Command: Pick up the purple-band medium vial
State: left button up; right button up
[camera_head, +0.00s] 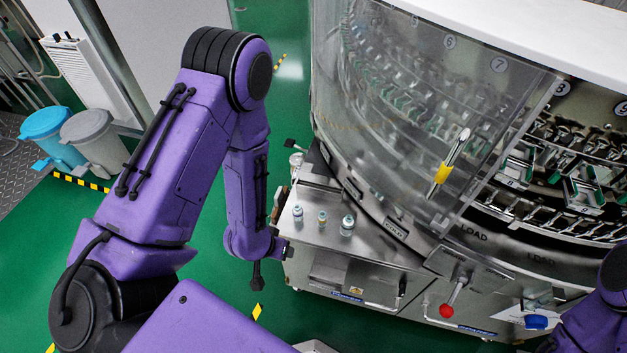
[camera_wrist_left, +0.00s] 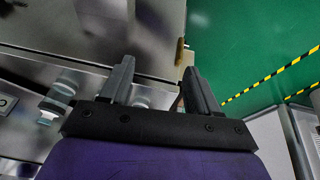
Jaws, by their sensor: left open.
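Three small vials with pale caps stand in a loose row on the steel ledge (camera_head: 322,243) at the washer's front left: a left vial (camera_head: 297,213), a smaller middle vial (camera_head: 322,218) with a yellowish band, and a right vial (camera_head: 347,225). No purple band can be made out at this size. My left gripper (camera_wrist_left: 158,78) is open and empty in the left wrist view. One vial (camera_wrist_left: 66,83) shows left of its fingers there; another (camera_wrist_left: 142,97) is partly hidden behind the left finger. In the head view my left wrist is beside the ledge's left edge. My right gripper is out of view.
The rotary washer (camera_head: 400,110) with its clear curved guard rises behind the ledge. A red-knobbed lever (camera_head: 447,310) sticks out at the front. Blue (camera_head: 45,125) and grey (camera_head: 90,130) bins stand at the left. Green floor is open left of the washer.

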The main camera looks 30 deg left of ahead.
aim_at(296, 208)
pick_arm(q)
jog(key=w+a+r+m+h, duration=0.1)
jog(key=w+a+r+m, duration=0.1)
jog(key=w+r+m, duration=0.7)
jog(key=w+f+n, duration=0.1)
jog(key=f, duration=0.1)
jog(key=w+d+f+n, duration=0.1)
jog(key=f, duration=0.2)
jog(key=w+f, duration=0.1)
jog(key=f, duration=0.1)
jog(key=shift+w+d+f+n, duration=0.2)
jog(key=shift+f+n, duration=0.2)
jog(key=shift+r, duration=0.1)
jog(key=c, duration=1.1)
